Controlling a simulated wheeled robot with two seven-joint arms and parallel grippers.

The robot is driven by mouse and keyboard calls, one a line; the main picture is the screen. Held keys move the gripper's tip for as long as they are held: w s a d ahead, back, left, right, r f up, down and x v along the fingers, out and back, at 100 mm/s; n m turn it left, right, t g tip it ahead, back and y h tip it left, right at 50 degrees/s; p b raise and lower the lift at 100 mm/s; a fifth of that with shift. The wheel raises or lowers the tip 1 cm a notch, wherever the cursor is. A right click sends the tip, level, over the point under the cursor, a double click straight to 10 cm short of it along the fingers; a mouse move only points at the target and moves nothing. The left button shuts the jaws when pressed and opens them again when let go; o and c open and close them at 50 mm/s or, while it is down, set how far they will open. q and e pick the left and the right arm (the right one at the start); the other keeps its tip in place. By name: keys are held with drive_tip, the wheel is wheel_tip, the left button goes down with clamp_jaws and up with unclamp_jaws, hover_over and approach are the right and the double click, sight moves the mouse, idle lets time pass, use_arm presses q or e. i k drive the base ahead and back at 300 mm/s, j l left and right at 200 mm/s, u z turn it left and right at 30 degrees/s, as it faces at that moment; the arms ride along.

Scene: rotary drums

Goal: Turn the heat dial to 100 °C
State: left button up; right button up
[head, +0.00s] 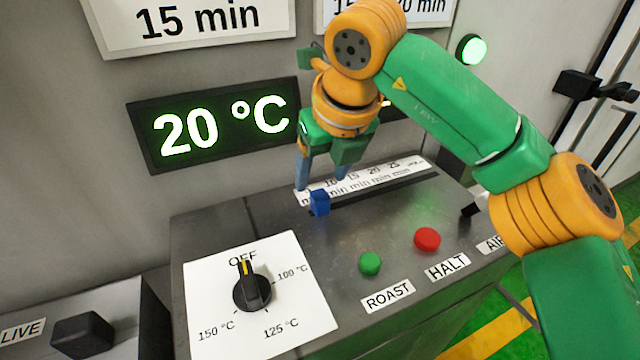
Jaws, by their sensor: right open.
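The heat dial (252,291) is a black round knob on a white plate at the front left of the console. Its yellow-marked pointer is at OFF. The 100 °C mark (292,273) is to the right of OFF on the plate, with 125 °C and 150 °C further round. A green-lit display (220,122) reads 20 °C. My right gripper (318,178) is open, behind and above the dial, apart from it, over the slider scale. A blue block (319,203), seemingly the slider's knob, is just below its fingers; whether they touch cannot be told. My left gripper is not in view.
A green ROAST button (370,263) and a red HALT button (427,239) stand right of the dial. A slider slot (385,190) runs along the console's back. A dark knob (82,335) is at lower left. The space above the dial is clear.

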sight(252, 293)
drive_tip(key=k+l, duration=0.3)
drive_tip(key=k, duration=0.15)
drive_tip(key=k+l, duration=0.25)
drive_tip(key=k, duration=0.2)
